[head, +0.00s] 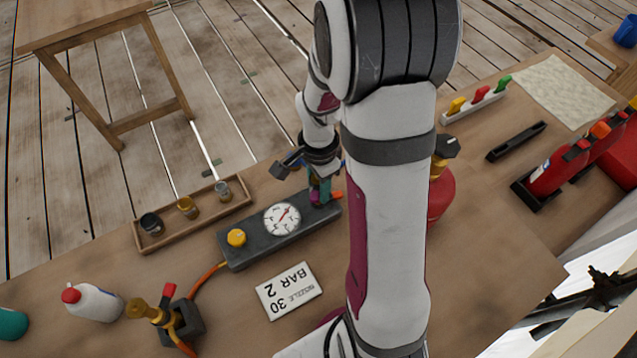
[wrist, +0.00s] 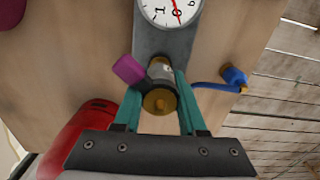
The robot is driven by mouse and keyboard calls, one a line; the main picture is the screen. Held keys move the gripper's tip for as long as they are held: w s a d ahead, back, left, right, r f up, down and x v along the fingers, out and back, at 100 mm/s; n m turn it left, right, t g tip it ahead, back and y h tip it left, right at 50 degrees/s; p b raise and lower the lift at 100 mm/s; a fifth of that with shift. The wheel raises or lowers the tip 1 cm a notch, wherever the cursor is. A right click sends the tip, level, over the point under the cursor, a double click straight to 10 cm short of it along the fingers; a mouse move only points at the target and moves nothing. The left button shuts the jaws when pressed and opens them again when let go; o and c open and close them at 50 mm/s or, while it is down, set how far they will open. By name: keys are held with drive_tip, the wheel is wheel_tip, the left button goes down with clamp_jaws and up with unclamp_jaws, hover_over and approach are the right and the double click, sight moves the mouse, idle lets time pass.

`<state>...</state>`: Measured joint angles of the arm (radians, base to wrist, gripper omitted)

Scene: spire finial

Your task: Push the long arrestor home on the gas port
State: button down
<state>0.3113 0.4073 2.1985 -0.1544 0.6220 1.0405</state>
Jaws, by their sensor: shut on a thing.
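My gripper (head: 320,188) is over the right end of the grey gauge block (head: 250,245) in the head view. In the wrist view its two teal fingers (wrist: 159,84) are closed around a stubby upright part, taken as the long arrestor, with a round brass end (wrist: 159,101) facing the camera. The part stands at the near end of the block, beside a magenta knob (wrist: 129,69). The gas port beneath it is hidden, so I cannot tell whether the arrestor is fully seated.
A wooden tray (head: 197,213) with small dark, brass and grey cups lies at the left. A red cylinder (head: 440,195) stands close on the right, partly behind my arm. A blue fitting (wrist: 234,77) is right of the fingers. A label card (head: 289,291) lies in front.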

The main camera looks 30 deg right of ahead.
drive_tip(key=shift+f, duration=0.55)
idle(0.4)
drive_tip(key=shift+c, duration=2)
unclamp_jaws()
wheel_tip(320, 180, up, 16)
drive_tip(key=shift+f, duration=0.15)
drive_tip(key=s+a+n+y, duration=0.1)
drive_tip(key=s+a+n, duration=1.1)
drive_tip(key=s, duration=0.5)
drive_tip(key=shift+a+y, duration=0.4)
drive_tip(key=shift+a, duration=0.15)
